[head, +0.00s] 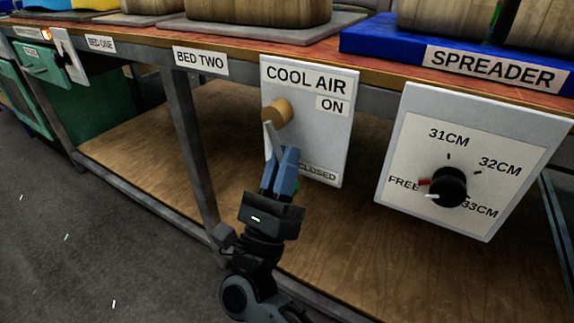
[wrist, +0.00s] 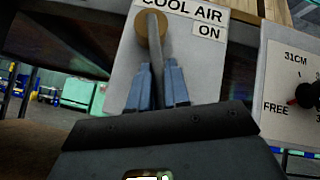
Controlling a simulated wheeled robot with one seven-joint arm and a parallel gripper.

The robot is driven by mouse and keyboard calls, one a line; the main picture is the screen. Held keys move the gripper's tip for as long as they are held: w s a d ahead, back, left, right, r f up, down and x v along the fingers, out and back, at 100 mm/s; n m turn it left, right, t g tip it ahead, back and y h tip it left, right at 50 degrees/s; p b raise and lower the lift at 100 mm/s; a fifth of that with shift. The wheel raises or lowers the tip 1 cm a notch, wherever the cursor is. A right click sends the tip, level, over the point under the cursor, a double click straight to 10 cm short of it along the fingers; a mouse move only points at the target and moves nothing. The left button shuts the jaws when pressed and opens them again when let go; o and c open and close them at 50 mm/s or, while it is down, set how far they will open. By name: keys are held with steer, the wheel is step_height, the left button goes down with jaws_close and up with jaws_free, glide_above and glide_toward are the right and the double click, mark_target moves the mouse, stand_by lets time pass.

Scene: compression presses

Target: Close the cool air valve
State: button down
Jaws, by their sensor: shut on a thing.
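The cool air panel (head: 335,135) is a pale plate on the front of the bench, marked ON at upper right and CLOSED at the bottom. Its valve has a round tan hub (head: 280,112) and a grey lever (head: 269,140) pointing downward from it. My gripper (head: 280,154) is in front of the panel, its blue fingers shut on the lever. In the wrist view the lever (wrist: 161,45) runs from the hub (wrist: 152,28) down between the two fingers (wrist: 158,76). My gripper partly covers the CLOSED label (head: 318,173) and a small green spot (head: 296,187) beside it.
The spreader dial panel (head: 420,130), with a black knob (head: 448,187), hangs close on the right. A bench leg (head: 190,140) stands left of my gripper. A wooden lower shelf (head: 135,150) lies behind. The floor at lower left is open.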

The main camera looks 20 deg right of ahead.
steer(key=shift+w+a+f+m+g+h, duration=0.1)
steer(key=shift+w+a+m+g+h, duration=0.2)
steer(key=shift+m+g+h, duration=0.9)
steer(key=shift+w+a+f+m+g+h, duration=0.1)
steer(key=shift+w+a+m+g+h, duration=0.35)
steer(key=shift+m+g, duration=1.25)
steer(key=shift+w+a+f+m+g+h, duration=0.1)
steer(key=shift+w+m+g+h, duration=0.15)
steer(key=shift+m+g+h, duration=1.2)
steer(key=shift+r+m+t+y, duration=0.1)
steer(key=shift+m+t+y, duration=0.25)
steer(key=shift+m, duration=0.3)
steer(key=c, duration=1.2)
jaws_free()
steer(key=v, duration=0.7)
steer(key=shift+a+f, duration=0.2)
steer(key=shift+f, duration=0.1)
